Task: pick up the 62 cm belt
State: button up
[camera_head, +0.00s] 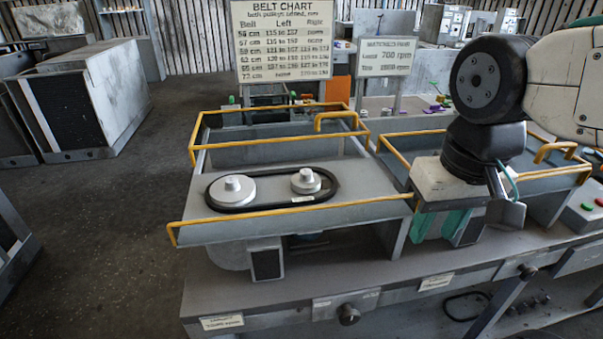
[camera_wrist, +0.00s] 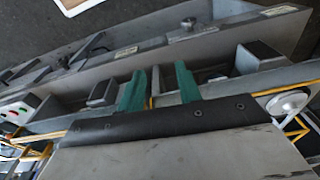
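A black belt (camera_head: 268,207) lies in the left housing tray (camera_head: 360,209), looped around two pale pulleys. A small pale tag sits on its near side, too small to read. Another dark belt loop (camera_head: 461,316) lies low under the bench at the right. I cannot tell which belt is 62 cm. My gripper (camera_head: 438,224) points down between the left and right trays, right of the looped belt and apart from it. In the wrist view its two green fingers (camera_wrist: 160,80) stand apart with nothing between them.
Yellow rails (camera_head: 290,215) edge the left tray. A right tray (camera_head: 405,151) stands beside it. The bench front has a dark knob (camera_head: 348,314), also in the wrist view (camera_wrist: 188,23), and labels. A belt chart (camera_head: 282,40) stands behind. The floor at left (camera_head: 100,235) is clear.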

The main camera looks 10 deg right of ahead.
jog(key=w+a+r+m, duration=0.3)
jog(key=w+a+m, duration=0.4)
jog(key=w+m, duration=0.3)
jog(key=m+g, duration=0.1)
jog(key=m, duration=0.6)
send_near(285, 201)
jog(key=shift+w, duration=0.1)
jog(key=shift+w+a+f, duration=0.15)
jog(key=shift+a+f, duration=0.05)
jog(key=shift+a, duration=0.05)
jog(key=shift+a+f, duration=0.1)
jog(key=shift+f, duration=0.25)
jog(key=f, duration=0.7)
jog(key=shift+s+d, duration=0.2)
jog(key=shift+d, duration=0.1)
jog(key=shift+r, duration=0.1)
grip_shut()
